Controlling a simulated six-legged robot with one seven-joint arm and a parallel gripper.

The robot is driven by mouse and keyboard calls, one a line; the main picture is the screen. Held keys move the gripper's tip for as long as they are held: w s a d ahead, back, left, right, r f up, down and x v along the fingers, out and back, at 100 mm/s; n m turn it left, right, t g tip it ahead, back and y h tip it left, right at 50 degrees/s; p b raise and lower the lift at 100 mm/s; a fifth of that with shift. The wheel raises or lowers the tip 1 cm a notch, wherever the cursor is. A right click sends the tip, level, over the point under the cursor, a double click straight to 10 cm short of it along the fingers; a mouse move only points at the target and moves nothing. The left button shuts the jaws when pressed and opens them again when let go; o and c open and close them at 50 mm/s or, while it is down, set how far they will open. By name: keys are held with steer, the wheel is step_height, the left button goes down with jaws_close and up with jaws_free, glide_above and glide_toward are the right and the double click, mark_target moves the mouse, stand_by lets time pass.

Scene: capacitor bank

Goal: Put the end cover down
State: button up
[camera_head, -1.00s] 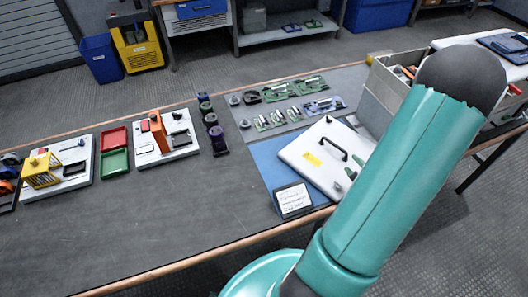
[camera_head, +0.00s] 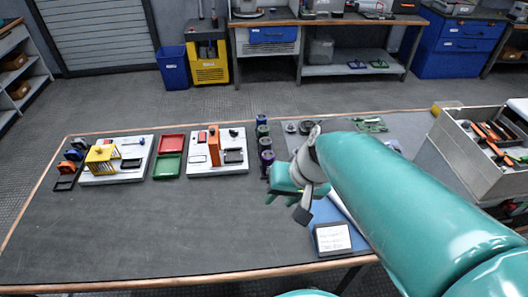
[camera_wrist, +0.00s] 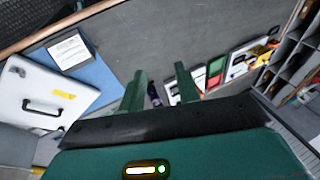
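The end cover looks to be the white panel (camera_wrist: 45,98) with a black handle and yellow label. In the wrist view it lies flat on a blue mat (camera_wrist: 97,76) at the left. In the head view my arm hides nearly all of it; only a pale edge shows beside the blue mat (camera_head: 326,211). My gripper (camera_wrist: 161,78) has its two green fingers apart with nothing held between them. In the head view my gripper (camera_head: 284,190) hangs over the table, left of the mat, and its fingers are partly hidden.
Dark purple-topped cylinders (camera_head: 266,150) are just behind my gripper. A red and a green tray (camera_head: 168,166) and white fixture boards (camera_head: 217,160) lie left. A grey tool bin (camera_head: 465,150) stands right. The table's front left is clear.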

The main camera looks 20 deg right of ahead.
step_height(320, 180, up, 6)
steer(key=s+a+n+t+h, duration=0.1)
steer(key=n+t+h, duration=0.1)
steer(key=n+h, duration=0.1)
steer(key=shift+s, duration=0.2)
steer(key=shift+s+f, duration=0.15)
steer(key=shift+s, duration=0.05)
